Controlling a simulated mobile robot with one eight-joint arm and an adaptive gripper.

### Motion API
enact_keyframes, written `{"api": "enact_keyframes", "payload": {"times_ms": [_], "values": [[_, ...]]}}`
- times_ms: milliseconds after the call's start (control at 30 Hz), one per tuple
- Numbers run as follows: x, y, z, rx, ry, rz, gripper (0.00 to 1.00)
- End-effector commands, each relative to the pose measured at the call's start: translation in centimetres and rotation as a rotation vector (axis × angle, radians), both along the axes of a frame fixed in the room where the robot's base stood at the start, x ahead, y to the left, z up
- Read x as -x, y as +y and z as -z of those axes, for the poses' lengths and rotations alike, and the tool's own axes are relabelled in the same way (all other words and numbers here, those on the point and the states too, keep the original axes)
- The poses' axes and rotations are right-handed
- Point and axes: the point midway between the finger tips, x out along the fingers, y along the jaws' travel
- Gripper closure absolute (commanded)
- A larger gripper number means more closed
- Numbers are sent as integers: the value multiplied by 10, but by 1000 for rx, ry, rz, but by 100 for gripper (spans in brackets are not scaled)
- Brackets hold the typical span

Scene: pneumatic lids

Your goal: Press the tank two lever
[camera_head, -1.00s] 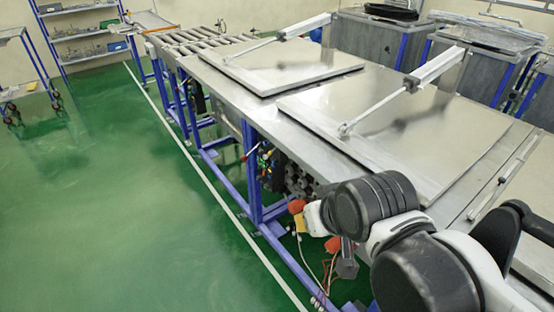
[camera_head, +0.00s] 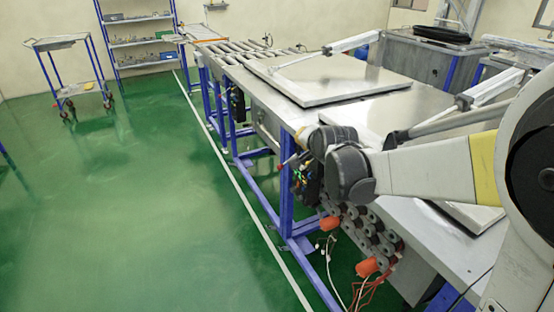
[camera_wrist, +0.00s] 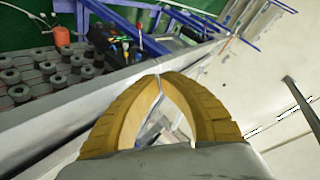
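A red-tipped lever-like part (camera_head: 290,161) sticks out from the front side of the steel tank line in the head view. A small cluster of coloured valve parts (camera_head: 301,178) is just below it; the cluster also shows in the wrist view (camera_wrist: 118,42), too small to tell which part is the tank two lever. My gripper shows in the wrist view as two yellow fingers (camera_wrist: 160,77) with their tips together, holding nothing visible. The tips are over the tank's front edge, apart from the cluster in the picture.
A far flat lid (camera_head: 335,84) and a nearer lid (camera_head: 375,113), partly behind my arm, lie on the tanks with pneumatic cylinders. Grey rollers (camera_wrist: 40,72) and orange bulbs (camera_head: 367,267) with loose cables sit below the front edge. The green floor (camera_head: 130,220) at left is clear.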

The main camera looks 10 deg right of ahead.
Motion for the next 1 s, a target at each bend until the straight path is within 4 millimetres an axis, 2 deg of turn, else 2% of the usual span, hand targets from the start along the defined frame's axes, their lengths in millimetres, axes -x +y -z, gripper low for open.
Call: {"api": "enact_keyframes", "payload": {"times_ms": [33,167,200,300,400,500,600,700,833,1000], "values": [[-29,-1,21,-56,-31,33,100],[-91,-2,70,-227,-121,120,100],[-108,-3,87,-281,-149,143,100],[-144,-5,136,-420,-217,198,100],[-169,-6,188,-559,-281,242,100],[-183,-8,236,-686,-336,273,100],[-189,-10,276,-788,-377,294,100],[-189,-11,302,-860,-405,305,100],[-188,-12,318,-907,-423,312,100],[-188,-12,320,-917,-425,314,100]]}}
